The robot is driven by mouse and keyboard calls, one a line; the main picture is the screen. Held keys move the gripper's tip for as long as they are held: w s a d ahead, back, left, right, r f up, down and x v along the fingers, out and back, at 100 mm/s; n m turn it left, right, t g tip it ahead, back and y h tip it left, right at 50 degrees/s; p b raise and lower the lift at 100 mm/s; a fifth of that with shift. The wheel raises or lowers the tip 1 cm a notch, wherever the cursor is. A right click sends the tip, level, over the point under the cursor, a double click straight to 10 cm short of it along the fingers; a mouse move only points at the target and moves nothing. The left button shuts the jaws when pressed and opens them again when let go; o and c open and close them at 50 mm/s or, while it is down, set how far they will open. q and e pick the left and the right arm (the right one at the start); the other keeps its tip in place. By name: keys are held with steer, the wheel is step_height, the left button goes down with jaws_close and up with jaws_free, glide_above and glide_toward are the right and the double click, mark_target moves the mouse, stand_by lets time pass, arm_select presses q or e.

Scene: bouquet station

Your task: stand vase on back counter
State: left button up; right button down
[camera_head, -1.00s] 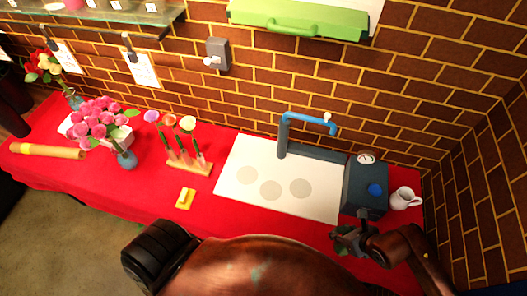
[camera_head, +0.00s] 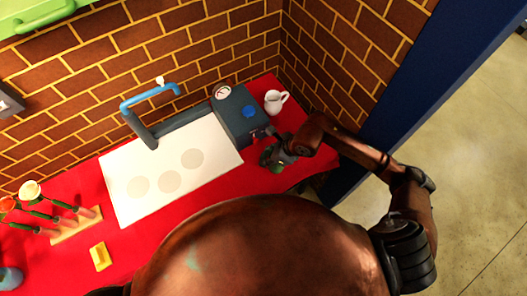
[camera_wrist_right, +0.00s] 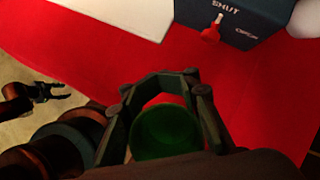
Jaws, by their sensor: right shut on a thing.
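My right gripper (camera_head: 275,158) is shut on a dark green round vessel, the vase (camera_wrist_right: 165,132), in the right wrist view. Only its rounded green body shows between the two fingers; in the head view a bit of green shows under the gripper. The gripper is over the right part of the red-covered counter (camera_head: 212,200), in front of the dark box. I cannot tell whether the vase touches the cloth. My left gripper (camera_wrist_right: 62,91) shows at the left of the right wrist view, with its fingers apart and empty; the head view does not show it.
A white mat (camera_head: 125,180) with three grey discs lies on the counter. Behind the gripper stand a dark box (camera_head: 237,112) with a gauge and a white pitcher (camera_head: 272,103). A yellow block (camera_head: 99,256) and a flower rack (camera_head: 76,226) are left. Red cloth in front of the mat is clear.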

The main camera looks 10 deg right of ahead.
steer(key=w+f, duration=0.4)
steer(key=w+d+f, duration=0.1)
steer(key=w+f, duration=0.1)
steer(key=shift+w+f, duration=0.1)
steer(key=shift+f, duration=0.05)
steer(key=shift+w+d+f, duration=0.1)
steer(key=shift+f, duration=1.5)
steer(key=shift+f, duration=0.1)
steer(key=c, duration=2.2)
jaws_free()
steer(key=shift+f+b, duration=0.2)
steer(key=shift+b, duration=0.1)
steer(key=o, duration=0.7)
steer(key=shift+o, duration=0.2)
steer(key=shift+r, duration=0.1)
steer(key=shift+r, duration=0.25)
steer(key=v, duration=1.2)
steer(key=shift+p, duration=0.35)
